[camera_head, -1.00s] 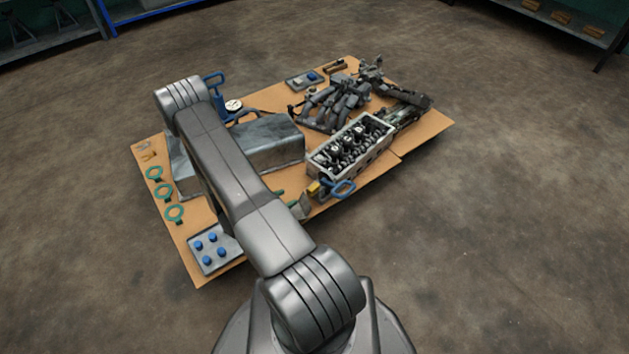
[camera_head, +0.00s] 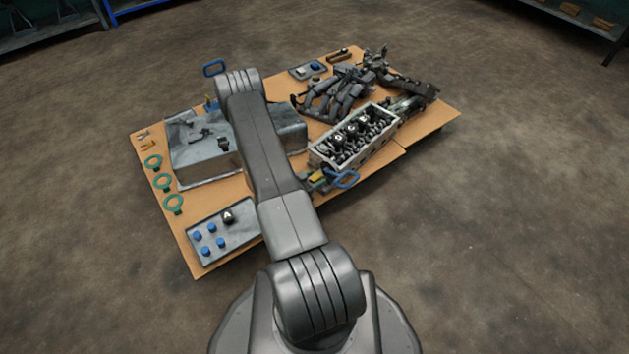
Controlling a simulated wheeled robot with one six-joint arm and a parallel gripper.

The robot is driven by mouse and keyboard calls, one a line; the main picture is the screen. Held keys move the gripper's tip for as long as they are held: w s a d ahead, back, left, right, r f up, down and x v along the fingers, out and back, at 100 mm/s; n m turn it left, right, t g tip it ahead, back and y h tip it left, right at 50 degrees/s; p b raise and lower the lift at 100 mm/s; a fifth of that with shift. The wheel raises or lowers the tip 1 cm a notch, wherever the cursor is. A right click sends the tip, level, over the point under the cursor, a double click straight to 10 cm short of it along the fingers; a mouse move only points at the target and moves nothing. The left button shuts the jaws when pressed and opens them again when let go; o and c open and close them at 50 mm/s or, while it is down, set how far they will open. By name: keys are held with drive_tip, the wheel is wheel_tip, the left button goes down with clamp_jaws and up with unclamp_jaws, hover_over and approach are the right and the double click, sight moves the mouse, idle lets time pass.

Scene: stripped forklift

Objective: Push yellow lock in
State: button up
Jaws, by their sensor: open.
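A small yellow block (camera_head: 317,177), which looks like the yellow lock, sits at the near left end of the open engine block (camera_head: 352,137), next to a blue handle (camera_head: 344,179). It is too small to tell how far in it is. My arm stretches over the board between these two places.
The parts lie on a brown board (camera_head: 180,225). Green rings (camera_head: 163,182) line its left edge. A grey tray (camera_head: 222,234) with blue knobs is at the near left. Dark pipework (camera_head: 335,93) stands at the back right. The floor around is clear.

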drive_tip(key=shift+w+d+f, duration=0.1)
drive_tip(key=shift+w+d, duration=0.1)
clamp_jaws()
drive_tip(key=shift+w+d+b, duration=0.6)
drive_tip(key=shift+w, duration=0.1)
unclamp_jaws()
